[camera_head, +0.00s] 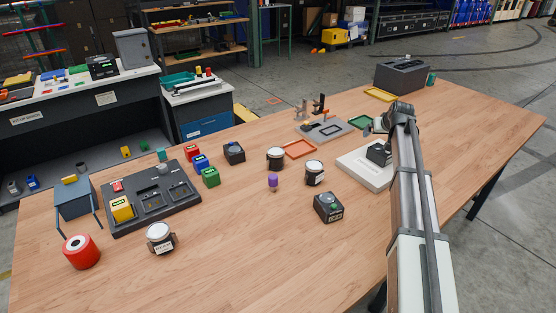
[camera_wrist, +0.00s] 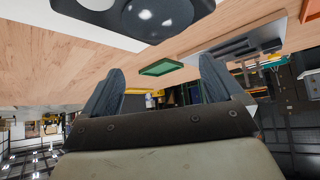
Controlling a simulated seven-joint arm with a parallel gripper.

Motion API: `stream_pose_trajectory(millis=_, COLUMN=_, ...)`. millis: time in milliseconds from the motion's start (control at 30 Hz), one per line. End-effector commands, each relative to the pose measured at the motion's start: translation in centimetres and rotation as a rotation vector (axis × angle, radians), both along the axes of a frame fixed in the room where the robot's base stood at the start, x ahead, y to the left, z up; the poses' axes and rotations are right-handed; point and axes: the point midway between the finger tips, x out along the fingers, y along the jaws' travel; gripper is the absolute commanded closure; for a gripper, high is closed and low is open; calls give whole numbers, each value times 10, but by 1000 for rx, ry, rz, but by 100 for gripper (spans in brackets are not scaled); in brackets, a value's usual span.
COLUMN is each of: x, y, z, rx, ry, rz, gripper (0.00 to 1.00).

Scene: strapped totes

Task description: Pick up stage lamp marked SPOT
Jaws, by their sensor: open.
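Several dark, round lamp-like housings with pale tops and white labels stand on the wooden table in the head view. One is at the front left (camera_head: 160,237), one near the middle (camera_head: 275,158), and one just right of it (camera_head: 314,172). The labels are too small to read surely, so I cannot tell which says SPOT. My gripper (camera_wrist: 162,68) is open, with nothing between its fingers in the wrist view. In the head view my arm reaches over the right of the table, away from these housings.
A dark block with a green knob (camera_head: 328,207) stands right of centre. A white base (camera_head: 358,172) lies by my arm. A grey tray (camera_head: 183,207), red can (camera_head: 81,252), purple piece (camera_head: 272,182) and green tray (camera_wrist: 178,63) are around. The front middle is clear.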

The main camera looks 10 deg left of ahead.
Motion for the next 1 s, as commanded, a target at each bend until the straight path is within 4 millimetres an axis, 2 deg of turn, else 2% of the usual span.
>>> stream_pose_trajectory(millis=33, x=-7, y=30, z=5, rx=-2, ry=18, rz=31, gripper=6)
stream_pose_trajectory(millis=167, x=-26, y=97, z=13, rx=-11, ry=72, rz=100, gripper=6)
stream_pose_trajectory(millis=300, x=-53, y=167, z=23, rx=-27, ry=132, rz=173, gripper=6)
stream_pose_trajectory(millis=500, x=-101, y=258, z=38, rx=-59, ry=214, rz=271, gripper=6)
stream_pose_trajectory(millis=600, x=-126, y=295, z=45, rx=-77, ry=250, rz=311, gripper=6)
stream_pose_trajectory(millis=700, x=-146, y=322, z=50, rx=-92, ry=279, rz=342, gripper=6)
stream_pose_trajectory(millis=800, x=-161, y=340, z=53, rx=-104, ry=297, rz=361, gripper=6)
stream_pose_trajectory(millis=1000, x=-170, y=354, z=51, rx=-113, ry=314, rz=375, gripper=6)
